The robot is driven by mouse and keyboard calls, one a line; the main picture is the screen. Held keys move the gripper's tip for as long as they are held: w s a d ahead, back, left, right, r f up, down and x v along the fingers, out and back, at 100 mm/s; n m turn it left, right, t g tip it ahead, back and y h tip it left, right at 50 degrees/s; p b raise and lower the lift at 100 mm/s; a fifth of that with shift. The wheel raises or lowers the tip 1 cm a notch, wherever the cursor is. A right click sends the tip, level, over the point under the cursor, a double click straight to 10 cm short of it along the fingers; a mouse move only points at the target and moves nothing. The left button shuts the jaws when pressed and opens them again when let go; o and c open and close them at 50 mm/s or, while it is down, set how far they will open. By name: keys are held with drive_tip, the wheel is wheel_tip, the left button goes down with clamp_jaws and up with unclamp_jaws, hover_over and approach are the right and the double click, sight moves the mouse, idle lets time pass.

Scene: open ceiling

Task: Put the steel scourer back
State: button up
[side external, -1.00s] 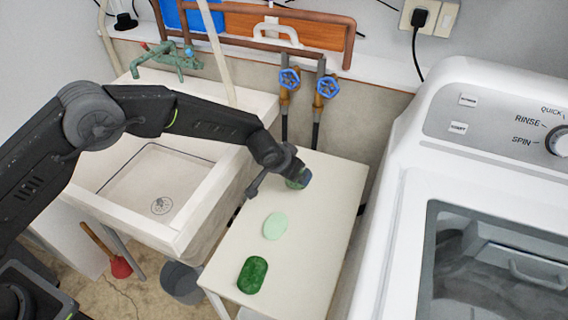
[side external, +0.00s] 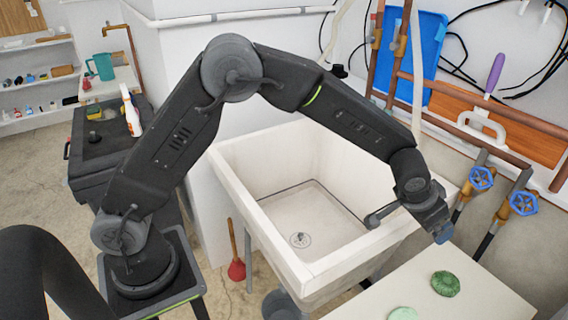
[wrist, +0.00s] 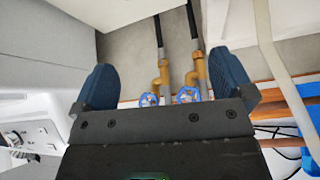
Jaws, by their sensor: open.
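A round, rough, dark green pad (side external: 446,283) lies on the cream side table (side external: 490,300); it may be the scourer, but I see no steel-grey one to be sure. A smooth pale green oval (side external: 403,314) lies nearer, cut by the bottom edge. My gripper (side external: 443,235) is raised above the table's back left part, beyond and apart from the dark green pad. In the wrist view my gripper (wrist: 163,64) has its blue fingers wide apart with nothing between them.
The white sink (side external: 300,215) stands left of the table. Pipes with blue valve wheels (side external: 482,178) rise behind the table, close to my gripper. A blue board (side external: 412,52) leans on the back wall. A red plunger (side external: 236,270) stands left of the sink.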

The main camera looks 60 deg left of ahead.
drive_tip(key=s+a+r+n+y, duration=0.1)
drive_tip(key=s+a+r+n, duration=0.1)
drive_tip(key=s+a+r, duration=1.2)
drive_tip(key=s+a+g, duration=0.1)
drive_tip(key=s+a, duration=0.2)
drive_tip(key=s, duration=1.5)
drive_tip(key=shift+s+a+r, duration=0.15)
drive_tip(key=shift+s+r, duration=0.05)
